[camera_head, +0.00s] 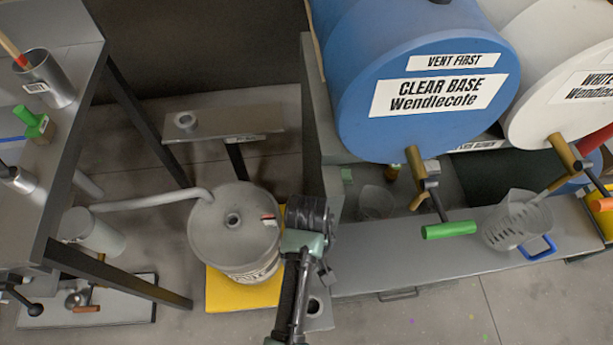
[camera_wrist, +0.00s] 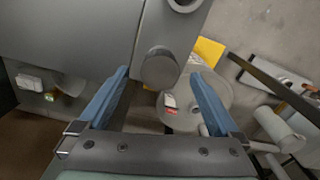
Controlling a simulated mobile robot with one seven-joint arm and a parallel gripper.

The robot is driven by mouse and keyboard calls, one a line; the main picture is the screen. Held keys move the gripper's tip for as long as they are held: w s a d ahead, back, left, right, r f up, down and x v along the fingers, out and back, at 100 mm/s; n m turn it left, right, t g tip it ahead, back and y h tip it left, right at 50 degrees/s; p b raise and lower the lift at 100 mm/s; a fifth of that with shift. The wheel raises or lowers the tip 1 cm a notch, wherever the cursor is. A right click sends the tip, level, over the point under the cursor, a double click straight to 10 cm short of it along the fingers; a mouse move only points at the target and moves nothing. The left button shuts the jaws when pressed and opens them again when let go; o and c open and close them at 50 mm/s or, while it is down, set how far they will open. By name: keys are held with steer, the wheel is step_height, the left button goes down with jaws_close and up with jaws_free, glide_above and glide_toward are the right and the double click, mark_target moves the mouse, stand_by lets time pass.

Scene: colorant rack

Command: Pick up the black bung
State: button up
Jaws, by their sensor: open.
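My gripper (camera_head: 309,216) is over the left end of the grey bench in the head view, beside the lidded bucket. In the wrist view its two blue-grey fingers (camera_wrist: 160,76) are apart, with nothing held between them. A round, dark grey disc, which looks like the black bung (camera_wrist: 160,68), sits at the bench edge between the fingertips in that picture. Its height below the fingers is hard to judge. In the head view my gripper hides that spot. A small dark piece (camera_head: 440,2) also shows on top of the blue drum, cut by the frame edge.
The grey bucket (camera_head: 215,245) stands on a yellow base left of my gripper. The bench (camera_head: 400,268) runs right, under the blue drum (camera_head: 425,70) and its green-handled tap (camera_head: 448,230). A clear jug (camera_head: 515,222) stands there. A tall table (camera_head: 70,130) is at left.

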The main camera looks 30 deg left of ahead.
step_height(320, 180, down, 3)
steer(key=shift+f, duration=0.2)
steer(key=shift+c, duration=0.3)
